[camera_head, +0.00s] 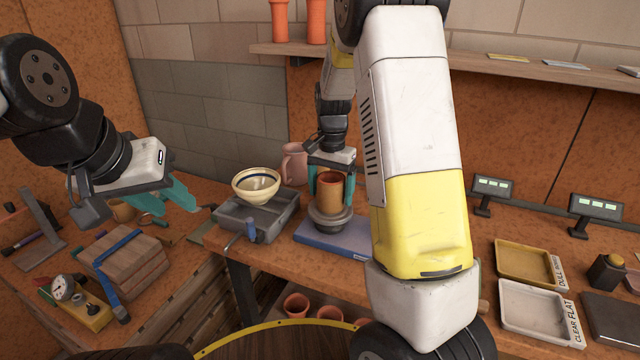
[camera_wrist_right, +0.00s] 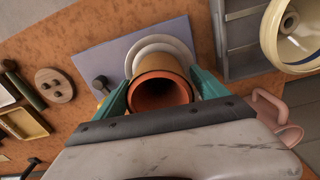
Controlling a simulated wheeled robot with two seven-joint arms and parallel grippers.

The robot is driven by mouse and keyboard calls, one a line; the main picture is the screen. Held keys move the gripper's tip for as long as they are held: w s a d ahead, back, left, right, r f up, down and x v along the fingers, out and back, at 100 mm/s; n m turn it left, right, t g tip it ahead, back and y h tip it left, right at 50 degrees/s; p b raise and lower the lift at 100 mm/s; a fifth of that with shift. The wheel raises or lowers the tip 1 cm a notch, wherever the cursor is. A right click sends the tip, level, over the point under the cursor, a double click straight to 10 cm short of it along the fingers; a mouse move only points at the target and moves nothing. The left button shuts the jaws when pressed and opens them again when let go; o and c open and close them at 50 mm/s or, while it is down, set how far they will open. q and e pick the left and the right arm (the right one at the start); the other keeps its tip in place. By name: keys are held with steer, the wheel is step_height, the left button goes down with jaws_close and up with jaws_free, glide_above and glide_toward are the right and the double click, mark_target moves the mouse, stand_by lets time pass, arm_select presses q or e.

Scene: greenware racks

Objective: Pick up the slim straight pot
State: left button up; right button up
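A straight-sided orange-brown pot (camera_head: 330,192) stands upright on a round grey stand (camera_head: 330,218) above a blue slab. My right gripper (camera_head: 331,188) points down over it, with one teal finger on each side. The right wrist view looks into the pot's open mouth (camera_wrist_right: 160,92), between the fingers of the same gripper (camera_wrist_right: 161,82). The fingers are very close to the pot's sides; whether they touch is not clear. My left gripper (camera_head: 168,198) is at the left, away from the pot, with its teal fingers apart and nothing between them.
A cream bowl (camera_head: 256,184) on a grey tray (camera_head: 271,215) stands left of the pot. A pink mug (camera_head: 294,164) is close behind. The blue slab (camera_head: 345,242) lies underneath. Two orange pots (camera_head: 316,22) stand on the shelf above. Glaze trays (camera_head: 524,262) are at the right.

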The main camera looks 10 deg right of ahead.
steer(key=c, duration=1.6)
steer(key=shift+r, duration=0.1)
steer(key=shift+r, duration=0.1)
